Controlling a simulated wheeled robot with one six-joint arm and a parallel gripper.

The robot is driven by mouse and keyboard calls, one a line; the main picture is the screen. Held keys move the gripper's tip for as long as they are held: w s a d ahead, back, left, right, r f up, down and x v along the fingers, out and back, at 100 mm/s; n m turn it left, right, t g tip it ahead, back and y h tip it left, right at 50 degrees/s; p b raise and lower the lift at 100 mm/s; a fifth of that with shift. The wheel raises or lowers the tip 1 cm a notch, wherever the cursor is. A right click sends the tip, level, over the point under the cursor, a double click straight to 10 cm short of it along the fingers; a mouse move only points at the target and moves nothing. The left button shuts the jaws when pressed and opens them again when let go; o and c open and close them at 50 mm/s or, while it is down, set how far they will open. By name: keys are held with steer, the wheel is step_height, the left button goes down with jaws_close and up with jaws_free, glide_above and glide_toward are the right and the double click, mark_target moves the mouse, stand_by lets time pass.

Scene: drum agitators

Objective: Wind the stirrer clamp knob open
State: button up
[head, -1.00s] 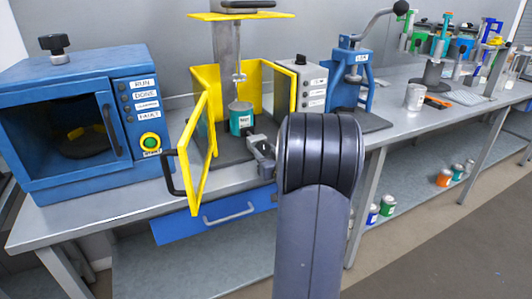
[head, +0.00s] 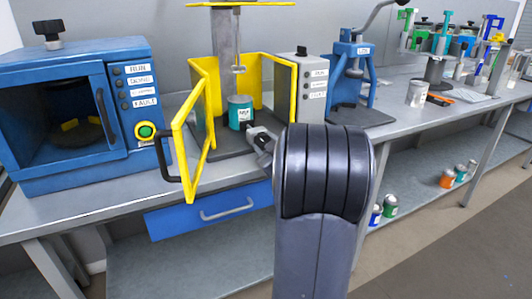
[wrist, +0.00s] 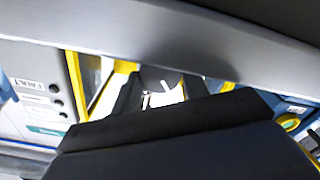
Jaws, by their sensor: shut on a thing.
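The stirrer (head: 227,50) stands on the bench behind a yellow guard, with its thin shaft hanging above a teal can (head: 240,112). The can stands upright on the dark base. My gripper (head: 254,134) is at the can's lower right, low at the front of the stirrer. It is shut on a small dark part there, which appears to be the clamp knob. My fingers hide most of that part, and its turn cannot be read. The wrist view is mostly filled by dark and grey surfaces.
The yellow guard door (head: 186,150) stands open to the left of my gripper. A blue oven-like machine (head: 75,170) is at the left. A grey control box (head: 311,90) and a blue press (head: 354,75) stand to the right. A blue drawer (head: 215,212) is below.

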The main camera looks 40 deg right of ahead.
steer(key=n+b, duration=0.1)
steer(key=n, duration=0.1)
steer(key=n+b, duration=0.1)
steer(key=b, duration=0.1)
steer(key=n+b, duration=0.1)
steer(key=n, duration=0.1)
steer(key=shift+f+n, duration=0.25)
steer(key=shift+n, duration=0.05)
steer(key=n+b, duration=0.4)
steer(key=n, duration=0.2)
steer(key=shift+b, duration=0.35)
steer(key=n+b, duration=0.4)
steer(key=n, duration=0.2)
steer(key=shift+n, duration=0.3)
steer(key=n+b, duration=0.3)
steer(key=n, duration=0.2)
steer(key=shift+r, duration=0.2)
steer(key=shift+n, duration=0.3)
steer(key=o, duration=1)
steer(key=shift+s, duration=0.1)
